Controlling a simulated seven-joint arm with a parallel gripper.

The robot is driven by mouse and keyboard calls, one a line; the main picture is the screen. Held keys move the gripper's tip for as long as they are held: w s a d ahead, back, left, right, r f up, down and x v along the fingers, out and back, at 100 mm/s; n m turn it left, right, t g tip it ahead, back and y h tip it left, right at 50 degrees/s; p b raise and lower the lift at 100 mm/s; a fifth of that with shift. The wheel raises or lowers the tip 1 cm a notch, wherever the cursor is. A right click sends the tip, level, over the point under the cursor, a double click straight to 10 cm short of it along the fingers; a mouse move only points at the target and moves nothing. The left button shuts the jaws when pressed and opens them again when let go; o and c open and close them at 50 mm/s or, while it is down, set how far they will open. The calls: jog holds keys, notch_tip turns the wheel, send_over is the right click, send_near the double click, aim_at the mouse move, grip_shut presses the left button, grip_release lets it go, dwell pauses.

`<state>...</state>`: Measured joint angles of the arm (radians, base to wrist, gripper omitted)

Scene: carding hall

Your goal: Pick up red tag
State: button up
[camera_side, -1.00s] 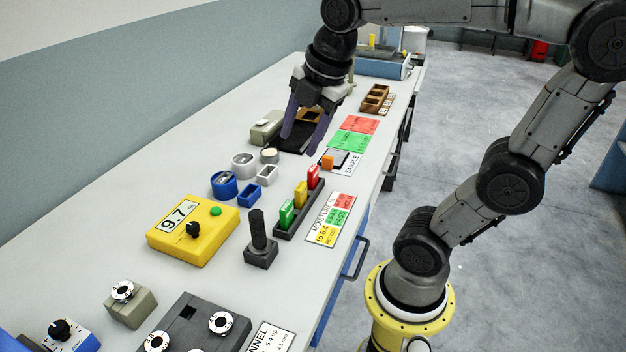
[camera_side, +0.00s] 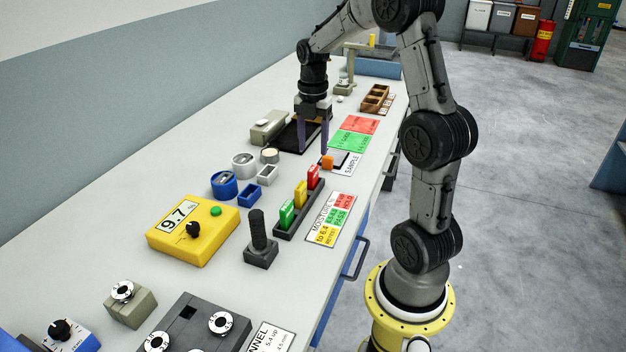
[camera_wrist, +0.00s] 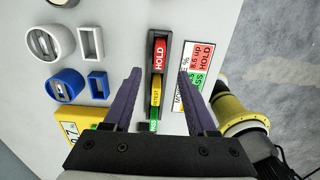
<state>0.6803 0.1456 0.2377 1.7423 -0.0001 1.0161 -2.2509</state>
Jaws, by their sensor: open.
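The red tag (camera_side: 313,176) stands upright in the far end of a dark rack (camera_side: 290,222), behind a yellow tag (camera_side: 300,194) and a green tag (camera_side: 287,214). In the wrist view the red tag (camera_wrist: 160,55) reads HOLD and lies ahead of the fingertips, near the line between them. My gripper (camera_side: 313,152) is open and empty, pointing down over the bench beyond the rack, apart from the red tag. In the wrist view my gripper's purple fingers (camera_wrist: 163,80) are spread on either side of the rack in the picture.
A moisture card (camera_side: 330,218) lies right of the rack. Blue and white round cups (camera_side: 223,184) and small trays stand to its left. A small orange block (camera_side: 327,162) sits by the SAMPLE card. A yellow meter (camera_side: 193,236) reads 9.7. A black upright handle (camera_side: 259,232) stands nearer.

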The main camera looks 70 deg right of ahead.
aim_at(313, 168)
notch_tip(313, 168, down, 9)
jog(key=shift+d+r, duration=0.1)
jog(key=shift+d, duration=0.05)
dwell(0.4)
grip_shut()
